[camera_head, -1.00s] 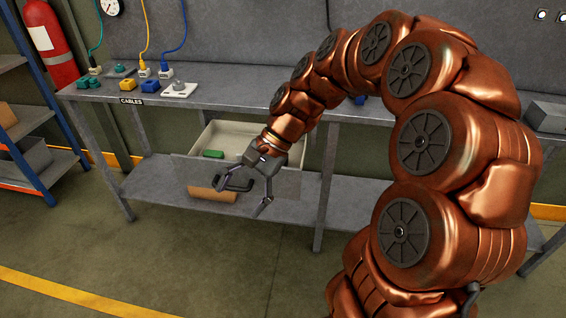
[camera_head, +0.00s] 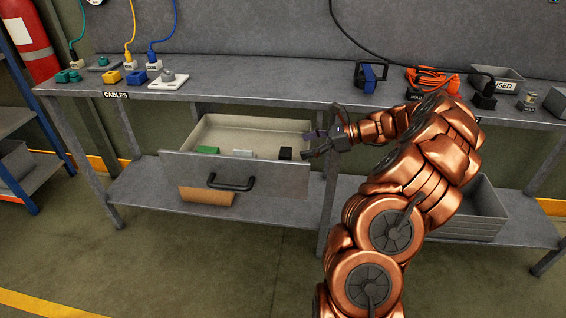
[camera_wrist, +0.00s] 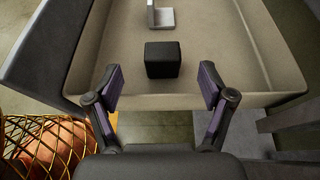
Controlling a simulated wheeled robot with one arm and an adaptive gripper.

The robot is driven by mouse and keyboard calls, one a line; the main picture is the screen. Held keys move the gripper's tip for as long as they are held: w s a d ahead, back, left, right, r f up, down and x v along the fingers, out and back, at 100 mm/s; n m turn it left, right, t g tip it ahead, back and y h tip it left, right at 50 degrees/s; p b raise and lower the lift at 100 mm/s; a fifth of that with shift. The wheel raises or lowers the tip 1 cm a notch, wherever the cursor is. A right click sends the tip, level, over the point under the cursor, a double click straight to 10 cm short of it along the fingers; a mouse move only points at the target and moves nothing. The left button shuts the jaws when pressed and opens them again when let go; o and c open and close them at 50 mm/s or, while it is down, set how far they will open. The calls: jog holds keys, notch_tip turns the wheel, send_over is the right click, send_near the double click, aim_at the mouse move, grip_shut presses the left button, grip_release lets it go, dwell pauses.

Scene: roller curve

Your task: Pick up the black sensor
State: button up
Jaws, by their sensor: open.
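The black sensor (camera_head: 285,153) is a small dark cube in the right end of the open drawer (camera_head: 236,168). In the wrist view the black sensor (camera_wrist: 162,60) stands on the drawer floor near the end wall, ahead of my fingertips. My gripper (camera_head: 322,143) is at the drawer's right end, fingers pointing left. In the wrist view my gripper (camera_wrist: 160,84) is open and empty, with the fingers spread wider than the sensor and to either side in front of it. A gap shows between the fingers and the sensor.
A white-grey block (camera_head: 243,153) and a green block (camera_head: 208,150) also lie in the drawer. The drawer's front has a black handle (camera_head: 231,182).

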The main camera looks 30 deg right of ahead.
aim_at(286, 151)
jog(key=shift+w+d+f, duration=0.1)
jog(key=shift+f, duration=0.2)
jog(key=shift+x, duration=3.6)
jog(key=shift+r, duration=0.1)
jog(key=shift+c, duration=0.4)
jog(key=c, duration=1.2)
